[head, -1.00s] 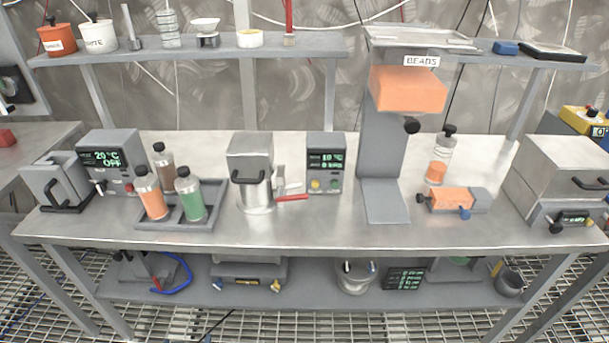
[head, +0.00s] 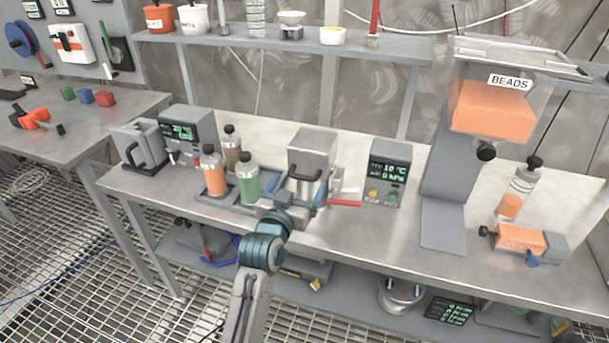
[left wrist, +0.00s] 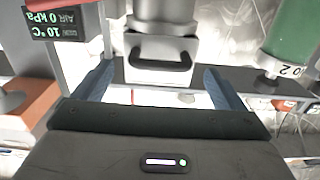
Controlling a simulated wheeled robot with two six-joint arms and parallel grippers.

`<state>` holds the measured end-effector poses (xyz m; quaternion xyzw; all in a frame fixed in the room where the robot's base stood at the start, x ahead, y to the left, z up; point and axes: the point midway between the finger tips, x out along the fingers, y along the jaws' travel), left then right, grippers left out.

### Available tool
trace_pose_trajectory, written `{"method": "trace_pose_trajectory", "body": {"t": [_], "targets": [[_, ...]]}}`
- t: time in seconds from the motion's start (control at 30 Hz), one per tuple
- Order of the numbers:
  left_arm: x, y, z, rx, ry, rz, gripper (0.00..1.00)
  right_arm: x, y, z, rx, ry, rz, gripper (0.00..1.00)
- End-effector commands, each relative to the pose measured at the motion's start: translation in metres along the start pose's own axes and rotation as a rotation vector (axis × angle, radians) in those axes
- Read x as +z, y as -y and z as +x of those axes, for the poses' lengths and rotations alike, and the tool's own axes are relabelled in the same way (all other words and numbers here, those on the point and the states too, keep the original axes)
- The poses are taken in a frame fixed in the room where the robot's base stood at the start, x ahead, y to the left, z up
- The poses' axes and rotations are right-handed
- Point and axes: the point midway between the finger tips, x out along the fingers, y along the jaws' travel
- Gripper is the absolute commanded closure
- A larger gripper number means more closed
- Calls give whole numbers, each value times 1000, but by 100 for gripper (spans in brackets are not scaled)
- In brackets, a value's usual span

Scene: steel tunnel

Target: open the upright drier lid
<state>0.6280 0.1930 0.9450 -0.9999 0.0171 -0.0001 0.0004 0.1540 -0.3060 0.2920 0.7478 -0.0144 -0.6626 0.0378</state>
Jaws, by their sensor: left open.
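The upright drier (head: 312,147) stands mid-bench, a grey box-shaped top with a black bar handle (head: 306,175) on its front. Its lid looks shut. The drier also shows upside down in the left wrist view (left wrist: 130,45), with its handle (left wrist: 160,64) between and beyond my fingers. My left gripper (head: 292,203) is in front of the drier, just below the handle in the head view. In the left wrist view my left gripper (left wrist: 160,88) is open and empty, its blue fingers spread wider than the handle. The drier's lower part is partly hidden by my gripper. My right gripper is not in view.
A rack with bottles, including a green bottle (head: 247,180), stands close left of my gripper. A red-handled valve (head: 343,203) and a control box (head: 388,172) reading 10 °C and 0 kPa stand right. The bead hopper (head: 492,112) rises further right. A shelf (head: 400,48) runs above.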

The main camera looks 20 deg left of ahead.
Motion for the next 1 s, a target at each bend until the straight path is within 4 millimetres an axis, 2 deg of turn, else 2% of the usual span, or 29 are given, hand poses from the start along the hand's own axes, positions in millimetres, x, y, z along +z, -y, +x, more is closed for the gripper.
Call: {"method": "trace_pose_trajectory", "body": {"t": [0.1,0.23,0.6,0.67,0.9,0.93,1.0], "targets": [[-2,0,20,0,1,1,8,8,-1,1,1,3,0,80],[-1,0,34,0,0,0,8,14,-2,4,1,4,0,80],[1,0,40,0,1,-1,8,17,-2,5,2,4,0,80],[1,0,40,0,1,-1,16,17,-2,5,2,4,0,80],[1,0,40,0,1,0,63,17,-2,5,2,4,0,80],[1,0,40,0,1,0,67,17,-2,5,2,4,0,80],[1,0,40,0,2,0,67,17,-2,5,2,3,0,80]]}}
